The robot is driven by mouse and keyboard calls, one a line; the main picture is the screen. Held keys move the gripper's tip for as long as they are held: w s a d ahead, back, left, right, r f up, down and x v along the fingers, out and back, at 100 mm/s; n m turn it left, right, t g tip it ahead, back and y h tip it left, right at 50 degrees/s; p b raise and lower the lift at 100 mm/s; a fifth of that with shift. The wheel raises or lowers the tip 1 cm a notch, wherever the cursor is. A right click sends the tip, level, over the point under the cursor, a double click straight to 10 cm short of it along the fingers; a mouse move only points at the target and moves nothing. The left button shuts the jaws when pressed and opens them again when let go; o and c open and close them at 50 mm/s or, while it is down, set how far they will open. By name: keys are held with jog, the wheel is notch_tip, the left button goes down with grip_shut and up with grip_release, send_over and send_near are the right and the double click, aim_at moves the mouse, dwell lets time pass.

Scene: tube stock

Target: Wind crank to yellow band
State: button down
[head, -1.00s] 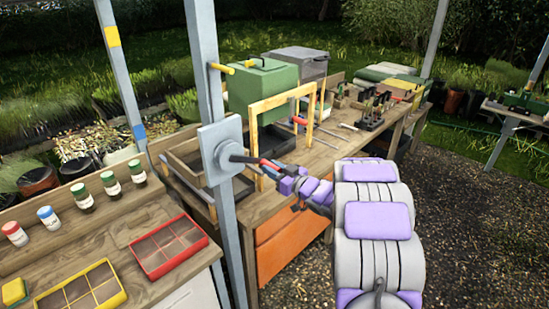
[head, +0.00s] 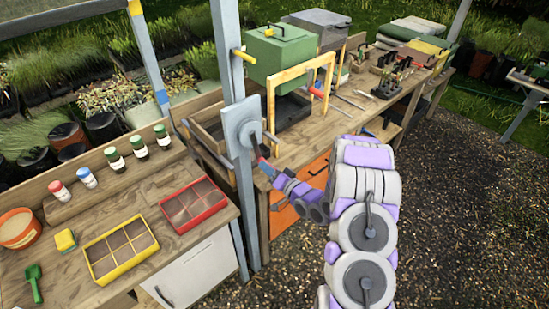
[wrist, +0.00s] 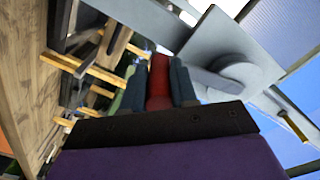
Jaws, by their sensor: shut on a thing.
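The crank's grey plate (head: 236,112) and round hub (head: 250,134) sit on a grey post. Its arm points down and slightly right, with a red handle (head: 263,163) at its end. My gripper (head: 268,168) is shut on this handle, which the wrist view shows as a red grip (wrist: 159,82) between two dark blue fingers (wrist: 160,85). The grey hub is close on the right there. A yellow band (head: 135,7) is on another grey post to the left, above a blue band (head: 161,96).
A wooden bench with a red tray (head: 222,203) and a yellow tray (head: 92,271) stands left of the crank post. Behind it, another bench holds a green box (head: 275,55) and a wooden frame (head: 331,70). Open gravel (head: 450,210) lies to the right.

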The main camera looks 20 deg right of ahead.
jog(key=shift+s+a+f+m+p, duration=0.1)
jog(key=shift+s+a+m+p, duration=0.15)
jog(key=shift+a+m, duration=0.2)
jog(key=shift+s+a+f+m+p, duration=0.15)
jog(key=shift+a+m+p, duration=0.1)
jog(key=shift+a+m, duration=0.15)
jog(key=shift+a+r, duration=0.1)
jog(key=c, duration=0.9)
grip_release()
jog(key=b+v, duration=0.1)
jog(key=v, duration=1.6)
jog(key=shift+s, duration=0.1)
